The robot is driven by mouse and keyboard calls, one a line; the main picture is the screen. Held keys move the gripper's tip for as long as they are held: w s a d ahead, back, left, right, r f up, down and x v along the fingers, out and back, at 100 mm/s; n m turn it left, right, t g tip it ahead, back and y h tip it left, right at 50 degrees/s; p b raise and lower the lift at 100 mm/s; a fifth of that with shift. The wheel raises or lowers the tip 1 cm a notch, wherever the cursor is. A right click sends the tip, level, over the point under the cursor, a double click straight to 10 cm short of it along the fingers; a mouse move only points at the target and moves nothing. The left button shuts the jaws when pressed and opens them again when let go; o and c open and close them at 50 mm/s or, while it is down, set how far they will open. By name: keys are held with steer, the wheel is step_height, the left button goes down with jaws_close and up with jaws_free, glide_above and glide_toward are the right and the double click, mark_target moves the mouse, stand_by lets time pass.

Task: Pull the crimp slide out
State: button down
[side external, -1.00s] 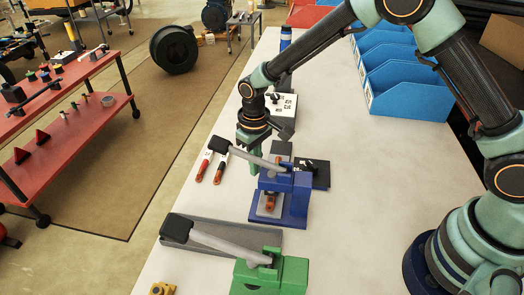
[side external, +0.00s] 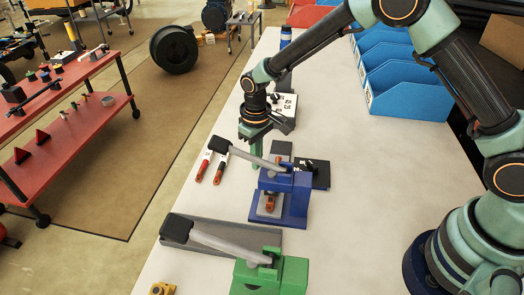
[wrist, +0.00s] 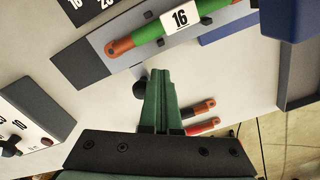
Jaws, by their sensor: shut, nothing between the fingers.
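The blue press (side external: 290,191) stands mid-table with its grey lever arm (side external: 255,157) reaching left. A light grey slide plate (side external: 267,211) carrying an orange-ended piece lies at its base. In the wrist view a long grey slide (wrist: 118,72) with a dark end carries a green rod (wrist: 152,33) with orange ends and a "16" label. My gripper (side external: 257,166) hangs behind the press's lever, partly hidden by it. In the wrist view its green fingers (wrist: 160,73) are together and empty, with their tips beside the slide's near edge. I cannot tell whether they touch it.
A green press (side external: 273,275) with its own lever stands in front. A white panel (side external: 284,108) stands behind. Blue bins (side external: 405,80) line the right back. The table's left strip is mostly clear.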

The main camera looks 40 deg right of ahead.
steer(key=shift+w+d, duration=2.7)
steer(key=shift+r, duration=0.1)
stand_by(0.4)
steer(key=shift+s+a+r, duration=0.3)
steer(key=shift+r, duration=0.2)
steer(key=shift+s+a+r, duration=0.25)
steer(key=shift+a+r, duration=0.05)
steer(key=shift+r, duration=0.2)
steer(key=shift+r, duration=2.45)
steer(key=shift+r, duration=0.1)
